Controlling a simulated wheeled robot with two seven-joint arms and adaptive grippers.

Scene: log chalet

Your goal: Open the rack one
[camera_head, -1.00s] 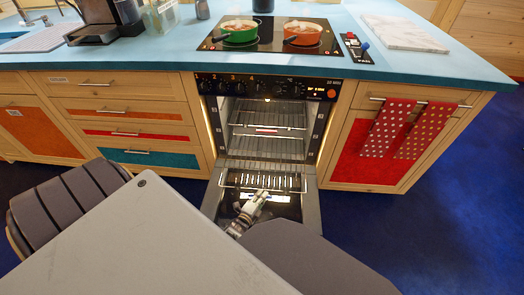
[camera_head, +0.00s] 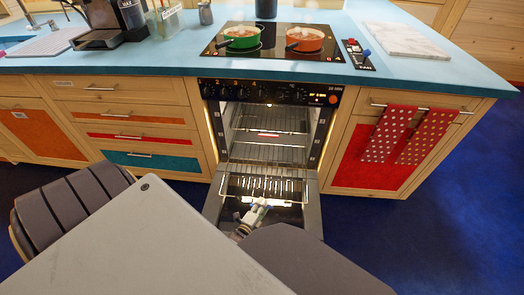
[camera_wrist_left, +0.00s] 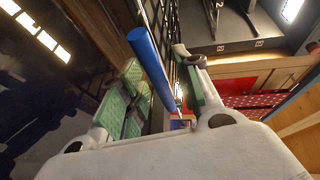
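The oven (camera_head: 268,90) has its door (camera_head: 312,208) swung down and open. A wire rack (camera_head: 268,152) shows inside the lit cavity, and a lower wire grid (camera_head: 262,186) shows over the opened door. My left gripper (camera_head: 258,206) is at the front part of this lower grid, above the door. In the left wrist view, my gripper's green-padded fingers (camera_wrist_left: 162,95) are spread apart. A blue bar (camera_wrist_left: 150,65) runs between them, with dark wires behind it. I cannot tell whether the bar touches a finger. My right gripper is not in view.
A green pot (camera_head: 241,38) and an orange pot (camera_head: 305,40) stand on the cooktop (camera_head: 270,50). Drawers (camera_head: 150,145) flank the oven at left. Red dotted towels (camera_head: 388,135) hang on the right cabinet. Blue floor (camera_head: 430,235) at right is clear.

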